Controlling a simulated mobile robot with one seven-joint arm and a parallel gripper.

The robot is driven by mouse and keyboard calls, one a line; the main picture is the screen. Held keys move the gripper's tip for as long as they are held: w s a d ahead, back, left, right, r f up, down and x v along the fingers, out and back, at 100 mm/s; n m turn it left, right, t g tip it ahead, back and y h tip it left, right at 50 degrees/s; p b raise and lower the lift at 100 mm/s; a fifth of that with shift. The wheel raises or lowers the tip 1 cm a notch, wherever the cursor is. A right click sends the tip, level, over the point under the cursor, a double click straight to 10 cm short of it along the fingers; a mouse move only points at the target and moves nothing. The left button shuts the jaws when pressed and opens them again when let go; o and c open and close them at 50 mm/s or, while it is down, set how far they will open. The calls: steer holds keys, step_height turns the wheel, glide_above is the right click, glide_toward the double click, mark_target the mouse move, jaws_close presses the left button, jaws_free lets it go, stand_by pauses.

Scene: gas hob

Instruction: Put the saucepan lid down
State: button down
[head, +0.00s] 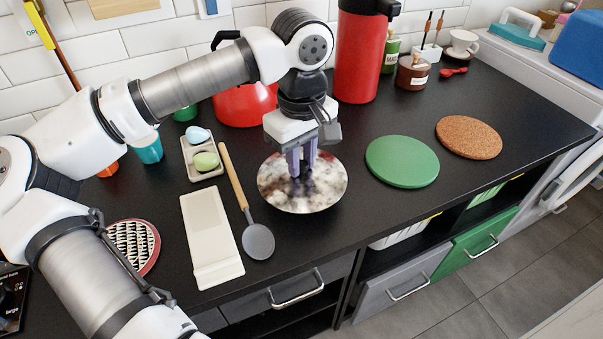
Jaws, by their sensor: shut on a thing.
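The saucepan lid (325,190) is a round disc with a mottled white, grey and brown top, in the middle of the head view. My gripper (301,168) points down over its centre, with its purple fingers shut on the lid's knob, which they mostly hide. The lid looks about level and is over the black counter. I cannot tell whether its underside touches the counter or is slightly above it. No saucepan can be made out.
A green round mat (402,162) and a cork mat (469,138) lie to the right. A spoon (257,240) and white rest (211,238) lie left of the lid. A red kettle (245,105) and red flask (362,55) stand behind. The counter's front edge is close below.

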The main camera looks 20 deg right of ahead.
mark_target(301, 167)
steer(key=shift+f, duration=2.05)
steer(key=shift+f, duration=0.2)
steer(key=c, duration=1.3)
jaws_free()
steer(key=shift+r, duration=0.1)
step_height(301, 167, up, 12)
steer(key=shift+r, duration=0.1)
steer(key=shift+r, duration=0.1)
